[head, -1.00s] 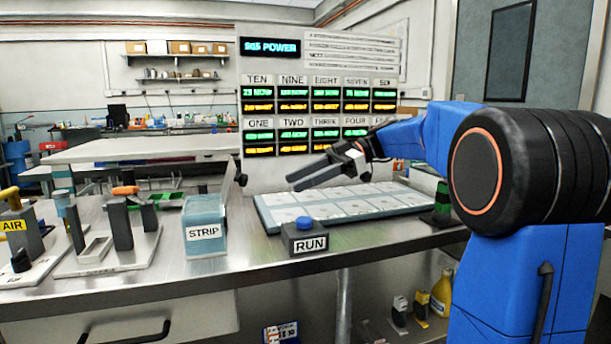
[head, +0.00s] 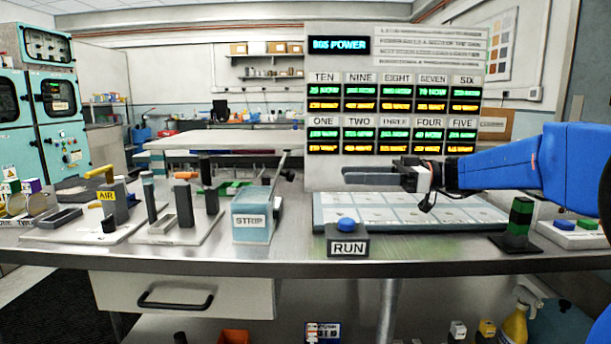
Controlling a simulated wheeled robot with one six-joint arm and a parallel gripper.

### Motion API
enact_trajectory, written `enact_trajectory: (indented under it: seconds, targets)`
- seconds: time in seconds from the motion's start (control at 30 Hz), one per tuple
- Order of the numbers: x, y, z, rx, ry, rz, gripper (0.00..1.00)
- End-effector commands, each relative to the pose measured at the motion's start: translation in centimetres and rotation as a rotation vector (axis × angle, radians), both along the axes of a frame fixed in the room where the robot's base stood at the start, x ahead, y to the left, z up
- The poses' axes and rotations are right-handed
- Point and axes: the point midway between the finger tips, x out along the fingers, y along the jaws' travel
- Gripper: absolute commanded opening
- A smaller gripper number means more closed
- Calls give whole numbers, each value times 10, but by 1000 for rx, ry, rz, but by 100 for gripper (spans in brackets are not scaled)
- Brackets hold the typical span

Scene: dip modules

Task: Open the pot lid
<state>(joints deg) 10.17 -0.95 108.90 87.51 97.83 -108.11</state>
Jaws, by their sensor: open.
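No thing in view is marked as a pot. A light blue box labelled STRIP (head: 254,222) stands on the steel bench left of centre. A tilted grey panel (head: 279,168) with a black knob rises at its right side; I cannot tell whether this is a lid. My gripper (head: 346,175) is open and empty. Its fingers point left, above the pale gridded tray, to the right of the box and apart from it.
The gridded tray (head: 465,212) lies behind the RUN button box (head: 347,241). Upright posts on a plate (head: 172,237) and a stand labelled AIR (head: 107,205) are at left. A black-green block (head: 518,222) stands at right. The display board (head: 396,110) rises behind.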

Motion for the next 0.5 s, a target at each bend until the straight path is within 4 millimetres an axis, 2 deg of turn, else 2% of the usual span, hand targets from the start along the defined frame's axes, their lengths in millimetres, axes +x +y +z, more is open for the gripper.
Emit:
enact_trajectory:
  seconds: [0.5]
  targets:
    - [2,80,0,-2,0,3,41]
